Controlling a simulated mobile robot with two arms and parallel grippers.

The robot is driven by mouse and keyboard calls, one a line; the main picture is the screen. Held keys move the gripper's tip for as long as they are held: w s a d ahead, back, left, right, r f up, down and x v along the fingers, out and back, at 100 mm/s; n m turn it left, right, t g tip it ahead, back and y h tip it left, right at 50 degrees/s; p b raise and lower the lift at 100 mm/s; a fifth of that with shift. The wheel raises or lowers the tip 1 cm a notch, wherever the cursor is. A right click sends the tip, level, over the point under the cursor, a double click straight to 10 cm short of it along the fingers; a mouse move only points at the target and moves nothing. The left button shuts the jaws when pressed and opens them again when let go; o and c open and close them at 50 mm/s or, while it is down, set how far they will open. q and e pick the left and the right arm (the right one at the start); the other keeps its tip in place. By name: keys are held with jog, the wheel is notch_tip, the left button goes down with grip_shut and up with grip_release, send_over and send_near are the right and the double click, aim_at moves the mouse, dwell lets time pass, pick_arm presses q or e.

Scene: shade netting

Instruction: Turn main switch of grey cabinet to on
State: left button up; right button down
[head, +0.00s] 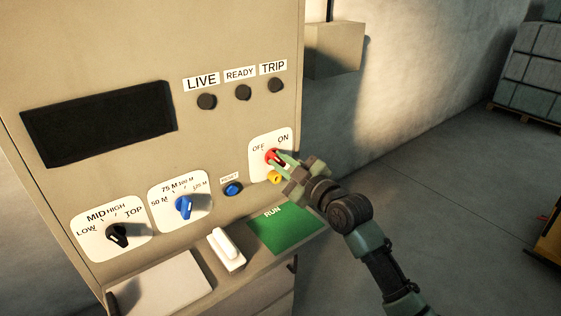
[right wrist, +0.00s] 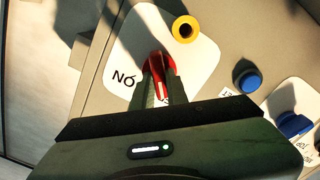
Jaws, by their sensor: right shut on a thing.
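The grey cabinet (head: 210,40) fills the left and middle of the head view. Its main switch (head: 272,156) is a red knob on a white plate (head: 256,143) marked OFF and ON. My right gripper (head: 279,160) is shut on the red knob. In the right wrist view the red knob (right wrist: 159,72) sits between the two fingers, and its top shows past them. The knob's exact pointing is partly hidden by the fingers. The three lamps under LIVE (head: 207,101), READY (head: 243,92) and TRIP (head: 276,85) look dark. My left gripper is not in view.
A yellow part (head: 274,178) sits just below the switch, close to my fingers. A blue RESET button (head: 233,189), a blue selector (head: 183,207) and a black selector (head: 117,235) are to the left. A white lever (head: 226,250) and green RUN plate (head: 285,230) lie below.

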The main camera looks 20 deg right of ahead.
jog(key=m+p, duration=0.1)
jog(key=m, duration=0.3)
jog(key=shift+d+r, duration=0.1)
jog(key=m+p, duration=0.2)
jog(key=m, duration=0.3)
jog(key=shift+w+d, duration=0.1)
jog(key=shift+d, duration=0.05)
jog(key=shift+d+m+p, duration=0.15)
jog(key=shift+m+p, duration=0.85)
jog(key=shift+m, duration=2.8)
jog(key=c, duration=1.4)
grip_release()
